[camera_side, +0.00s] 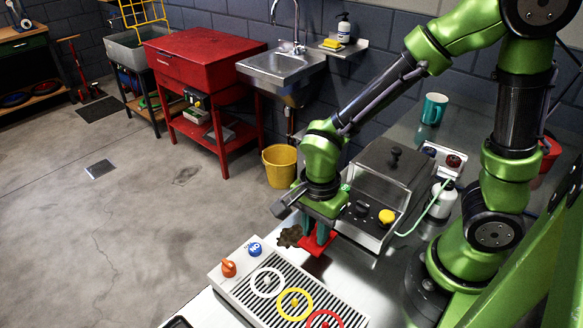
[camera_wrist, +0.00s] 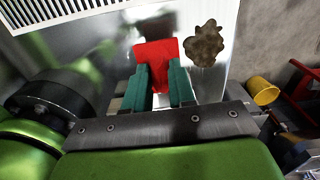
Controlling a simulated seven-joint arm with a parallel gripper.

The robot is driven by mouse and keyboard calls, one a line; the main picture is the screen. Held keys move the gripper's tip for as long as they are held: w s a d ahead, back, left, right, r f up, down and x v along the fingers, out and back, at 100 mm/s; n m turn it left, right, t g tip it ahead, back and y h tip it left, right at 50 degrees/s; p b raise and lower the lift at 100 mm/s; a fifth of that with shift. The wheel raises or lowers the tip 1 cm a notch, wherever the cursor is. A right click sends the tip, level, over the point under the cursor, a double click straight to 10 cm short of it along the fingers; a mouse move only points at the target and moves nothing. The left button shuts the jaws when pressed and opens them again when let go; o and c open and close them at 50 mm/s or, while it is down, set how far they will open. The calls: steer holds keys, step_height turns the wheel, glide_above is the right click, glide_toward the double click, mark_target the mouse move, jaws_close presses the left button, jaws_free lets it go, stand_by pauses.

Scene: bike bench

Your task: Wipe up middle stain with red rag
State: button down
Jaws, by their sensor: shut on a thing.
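My gripper (camera_side: 318,232) points down over the metal bench top, and its teal fingers (camera_wrist: 161,82) are shut on the red rag (camera_wrist: 155,53). The rag also shows below the fingers in the side view (camera_side: 319,243). A brown stain (camera_wrist: 205,44) lies on the bench just beside the rag, to its right in the wrist view. In the side view the stain (camera_side: 290,236) is just left of the rag. Only this one stain shows clearly. I cannot tell whether the rag touches the bench.
A slatted drain panel (camera_side: 300,300) with white, yellow and red rings and two knobs sits in front. A steel lidded machine (camera_side: 383,175) stands behind my gripper. A teal mug (camera_side: 434,108) and white bottle (camera_side: 443,198) are farther right. A yellow bucket (camera_side: 280,166) is on the floor.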

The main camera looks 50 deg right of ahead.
mark_target(315, 230)
step_height(315, 230, up, 5)
steer(key=shift+d+f, duration=0.1)
steer(key=shift+f, duration=0.1)
steer(key=shift+w+d, duration=0.15)
steer(key=shift+w, duration=0.15)
steer(key=w+f, duration=0.1)
steer(key=w, duration=0.6)
steer(key=shift+s+d+f, duration=0.1)
steer(key=shift+d+f, duration=0.05)
steer(key=shift+f, duration=1.15)
steer(key=shift+s+d+f, duration=0.15)
steer(key=shift+f, duration=1.1)
steer(key=shift+s+d+f, duration=0.1)
steer(key=shift+d+f, duration=0.05)
steer(key=shift+f, duration=1.15)
steer(key=shift+a+f, duration=0.1)
steer(key=shift+a, duration=1.4)
steer(key=shift+d, duration=1.5)
steer(key=shift+a, duration=1.45)
step_height(315, 230, up, 8)
